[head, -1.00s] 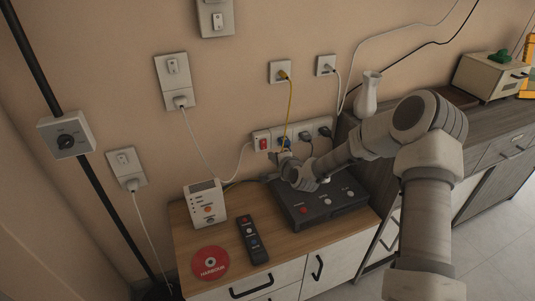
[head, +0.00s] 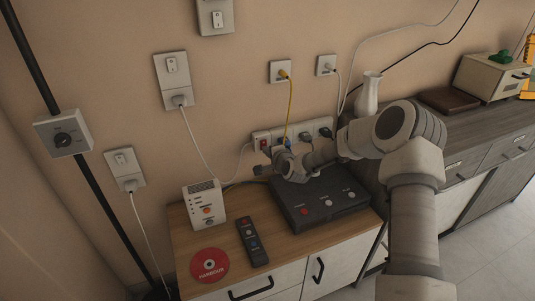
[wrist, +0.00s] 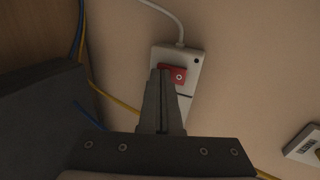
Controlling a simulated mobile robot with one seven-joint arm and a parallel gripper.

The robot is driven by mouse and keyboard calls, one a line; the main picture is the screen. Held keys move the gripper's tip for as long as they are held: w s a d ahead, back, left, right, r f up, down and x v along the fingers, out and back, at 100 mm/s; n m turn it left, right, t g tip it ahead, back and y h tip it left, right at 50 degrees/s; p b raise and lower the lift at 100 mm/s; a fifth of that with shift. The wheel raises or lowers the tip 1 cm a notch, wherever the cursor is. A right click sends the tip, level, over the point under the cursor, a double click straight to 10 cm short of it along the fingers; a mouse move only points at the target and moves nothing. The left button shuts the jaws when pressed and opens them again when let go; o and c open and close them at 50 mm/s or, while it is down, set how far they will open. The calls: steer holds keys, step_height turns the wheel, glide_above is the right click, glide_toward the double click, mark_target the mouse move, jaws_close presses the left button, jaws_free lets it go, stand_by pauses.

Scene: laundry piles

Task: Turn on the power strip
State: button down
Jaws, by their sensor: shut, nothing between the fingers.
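The white power strip (head: 292,132) is mounted on the wall just above the wooden cabinet. Its red rocker switch (head: 262,144) is at the left end, with a small round mark on it. In the wrist view the strip (wrist: 194,58) is seen close up, with the red switch (wrist: 178,75) partly covered by my fingertips. My gripper (head: 268,154) is just below and in front of the switch, its fingers shut and empty. The fingertips (wrist: 160,72) overlap the switch's left side; I cannot tell whether they touch it. The switch's on or off position is unclear.
A black box with buttons (head: 325,208) lies under my arm. Cables, including a yellow one (head: 289,105), hang near the strip. A vase (head: 368,93) stands to the right.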

steer(key=shift+p, duration=0.3)
steer(key=shift+r, duration=0.75)
